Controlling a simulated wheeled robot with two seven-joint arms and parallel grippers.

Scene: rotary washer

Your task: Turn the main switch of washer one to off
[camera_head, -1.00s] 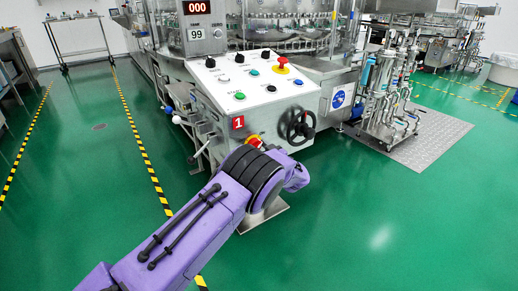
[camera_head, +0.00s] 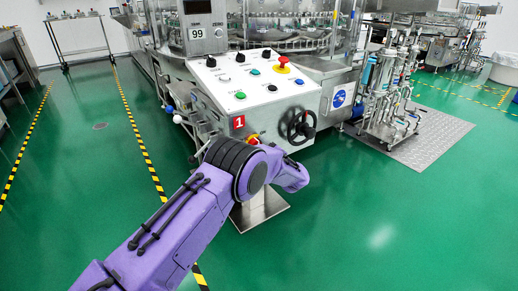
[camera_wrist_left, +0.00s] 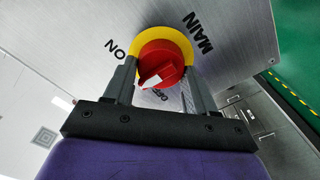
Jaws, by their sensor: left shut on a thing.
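The main switch (camera_wrist_left: 160,60) is a red knob on a yellow plate. In the left wrist view it lies between the two fingers of my left gripper (camera_wrist_left: 158,80), which is shut on it. Its white pointer faces down-left, toward the OFF lettering near the fingers; ON is printed at upper left. In the head view a bit of the switch (camera_head: 253,139) shows on washer one's front, beside the red "1" label (camera_head: 238,122). My purple left arm hides the gripper there. Washer one's upper display (camera_head: 197,7) is dark. My right gripper is out of view.
A sloped control panel (camera_head: 258,76) with several buttons and a red emergency knob (camera_head: 283,66) sits above the switch. A black handwheel (camera_head: 301,127) is just right of it.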

